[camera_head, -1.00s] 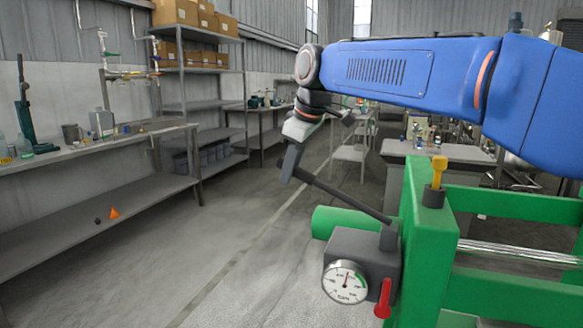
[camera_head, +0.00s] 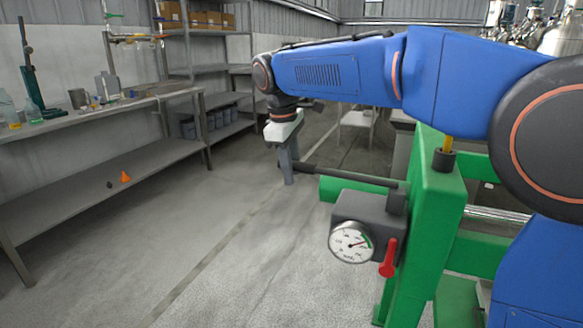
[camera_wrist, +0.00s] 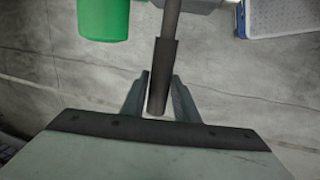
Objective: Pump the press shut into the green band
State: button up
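The green press (camera_head: 432,200) stands at the right with a dark grey pump block (camera_head: 375,212) on its side. The pump lever (camera_head: 345,175) runs left from the block, slightly raised at its outer end. My gripper (camera_head: 287,168) is at that outer end. In the wrist view, my gripper's fingers (camera_wrist: 158,98) lie on both sides of the dark lever grip (camera_wrist: 164,60) and look shut on it. The round gauge (camera_head: 351,241) has a green band at its upper right. Its needle points right and up, near that band; the exact reading is too small to tell. A red valve handle (camera_head: 389,258) hangs beside it.
A workbench (camera_head: 120,107) with bottles and a lower shelf runs along the left. An orange cone (camera_head: 125,177) lies on that lower shelf. Shelving with boxes (camera_head: 206,20) stands behind. The floor left of the press is clear.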

jog(key=shift+o, duration=0.9)
jog(key=shift+r, duration=0.1)
jog(key=s+a+r, duration=0.2)
jog(key=s+r, duration=0.1)
jog(key=r, duration=1.4)
